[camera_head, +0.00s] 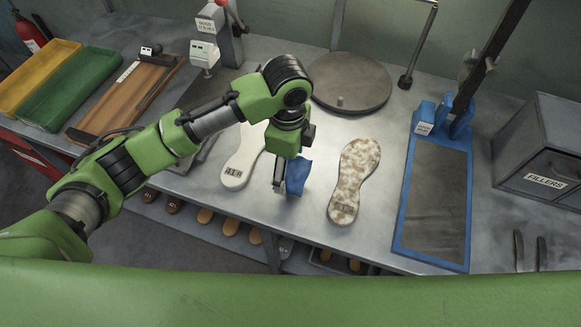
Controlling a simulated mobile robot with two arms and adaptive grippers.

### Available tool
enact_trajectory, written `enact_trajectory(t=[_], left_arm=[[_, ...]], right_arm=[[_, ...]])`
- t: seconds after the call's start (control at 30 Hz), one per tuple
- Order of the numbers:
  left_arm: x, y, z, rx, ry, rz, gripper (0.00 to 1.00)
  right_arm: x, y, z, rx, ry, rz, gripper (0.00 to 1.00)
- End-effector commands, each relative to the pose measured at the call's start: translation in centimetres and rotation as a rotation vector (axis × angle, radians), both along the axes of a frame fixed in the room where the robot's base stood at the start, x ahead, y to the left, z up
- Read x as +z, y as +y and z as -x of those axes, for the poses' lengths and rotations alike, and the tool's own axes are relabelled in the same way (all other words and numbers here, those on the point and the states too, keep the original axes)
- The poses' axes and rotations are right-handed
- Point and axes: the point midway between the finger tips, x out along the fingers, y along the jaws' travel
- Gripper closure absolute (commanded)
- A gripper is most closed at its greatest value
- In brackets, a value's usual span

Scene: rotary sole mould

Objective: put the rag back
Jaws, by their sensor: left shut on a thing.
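A blue rag (297,175) hangs at the tips of my left gripper (281,186). The gripper is shut on it and points down over the metal table, between a plain white sole (237,172) on its left and a speckled brown-and-white sole (354,180) on its right. I cannot tell whether the rag touches the table. The gripper hides part of the rag, and my arm covers part of the white sole. My right gripper is not in view.
A round grey turntable (350,83) stands behind the rag. A blue-framed board (434,205) lies to the right, near a grey fillers box (543,150). Yellow (32,82) and green (72,92) trays and a wooden board (125,97) lie at the left. Soles sit on a shelf below.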

Motion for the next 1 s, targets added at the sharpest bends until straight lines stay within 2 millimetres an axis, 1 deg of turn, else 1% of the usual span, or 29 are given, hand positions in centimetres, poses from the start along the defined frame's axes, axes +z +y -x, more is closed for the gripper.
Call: enact_trajectory(t=[0.1, 0.3, 0.4, 0.5, 0.6, 0.9, 0.93, 1.0], left_arm=[[-1.2, -0.2, -0.9, 0.0, 0.003, -0.001, 0.41], [-2.5, -0.3, -1.9, 0.001, 0.002, -0.001, 0.41], [-3.8, -0.2, -1.7, 0.0, 0.003, -0.002, 0.41], [-5.0, -0.2, -1.7, 0.0, 0.003, -0.001, 0.41], [-5.3, -0.3, -1.8, -0.001, 0.0, 0.0, 0.41], [-5.6, -0.3, -1.8, -0.001, 0.0, 0.0, 0.41], [-5.7, -0.3, -1.8, -0.001, 0.0, 0.0, 0.22], [-5.6, -0.3, -1.8, -0.001, 0.0, 0.0, 0.07]], right_arm=[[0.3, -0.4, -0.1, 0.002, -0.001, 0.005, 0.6], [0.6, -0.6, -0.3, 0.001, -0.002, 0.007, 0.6], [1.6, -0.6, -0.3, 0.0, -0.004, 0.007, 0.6], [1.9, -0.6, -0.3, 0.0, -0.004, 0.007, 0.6], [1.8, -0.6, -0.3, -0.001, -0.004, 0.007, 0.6], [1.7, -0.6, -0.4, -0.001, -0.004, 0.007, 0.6], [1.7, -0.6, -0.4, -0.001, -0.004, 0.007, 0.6], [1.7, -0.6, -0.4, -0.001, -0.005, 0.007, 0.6]])
